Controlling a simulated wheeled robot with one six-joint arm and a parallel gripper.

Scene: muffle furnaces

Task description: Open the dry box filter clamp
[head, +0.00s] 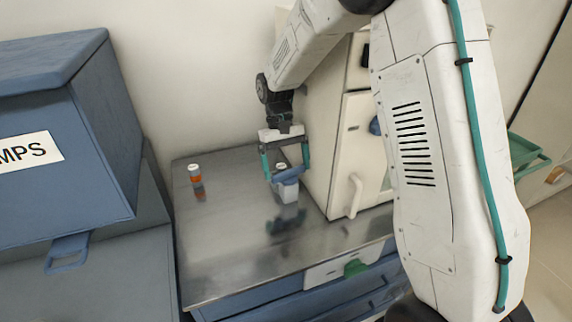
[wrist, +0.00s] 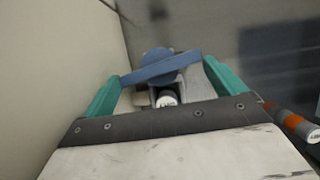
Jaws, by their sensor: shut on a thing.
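A blue bar with a round middle (wrist: 160,68), which looks like part of the filter clamp, lies across a small pale block. The block (head: 288,193) stands on the metal counter beside the cream furnace. A white-capped part (wrist: 167,98) shows just in front of the bar in the wrist view. My gripper (head: 286,176) reaches down from above with its teal fingers on either side of the blue bar (head: 291,174) and is shut on it. Exact finger contact is partly hidden.
The cream furnace (head: 318,145) with its handle (head: 355,196) stands close right of my gripper. An orange-and-white vial (head: 196,177) stands on the counter (head: 225,255) to the left. A blue cabinet (head: 108,135) borders the far left. The counter's front left is clear.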

